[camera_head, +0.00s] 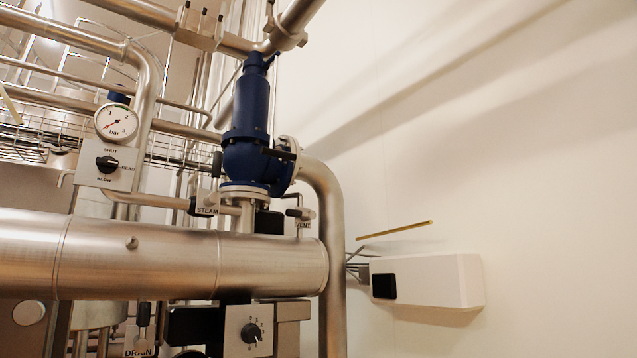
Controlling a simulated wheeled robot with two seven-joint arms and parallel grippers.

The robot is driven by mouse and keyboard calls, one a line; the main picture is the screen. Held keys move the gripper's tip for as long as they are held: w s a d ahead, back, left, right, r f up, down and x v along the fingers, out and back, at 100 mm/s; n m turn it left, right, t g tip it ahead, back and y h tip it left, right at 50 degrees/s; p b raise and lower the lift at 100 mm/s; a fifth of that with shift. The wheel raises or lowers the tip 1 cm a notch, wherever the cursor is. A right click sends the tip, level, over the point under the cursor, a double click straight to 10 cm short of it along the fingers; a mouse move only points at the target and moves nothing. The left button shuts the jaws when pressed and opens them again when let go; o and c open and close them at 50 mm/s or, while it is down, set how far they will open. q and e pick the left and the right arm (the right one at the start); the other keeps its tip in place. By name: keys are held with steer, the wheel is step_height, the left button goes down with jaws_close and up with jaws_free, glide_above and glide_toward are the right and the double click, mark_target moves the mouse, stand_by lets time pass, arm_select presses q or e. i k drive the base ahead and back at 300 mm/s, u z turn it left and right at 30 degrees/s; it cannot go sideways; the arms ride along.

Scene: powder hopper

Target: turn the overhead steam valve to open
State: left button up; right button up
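A small STEAM label (207,210) sits on the pipework at the centre left, below the blue valve body. A short dark lever (192,205) is right beside this label, at the end of a thin horizontal pipe. The lever is small, and I cannot tell whether it is open or shut. The tall blue valve body (250,110) stands upright above the large steel pipe, under the overhead pipe. I see neither of my grippers for certain in this view.
A pressure gauge (116,122) and a plate with a black knob (107,163) are at the left. A large steel pipe (140,258) crosses below. A VENT label (303,225) and a white wall box (440,280) are to the right. The upper right wall is bare.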

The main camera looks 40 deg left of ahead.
mark_target(214, 198)
steer(key=u, duration=0.2)
steer(key=i, duration=1.1)
steer(key=u, duration=0.8)
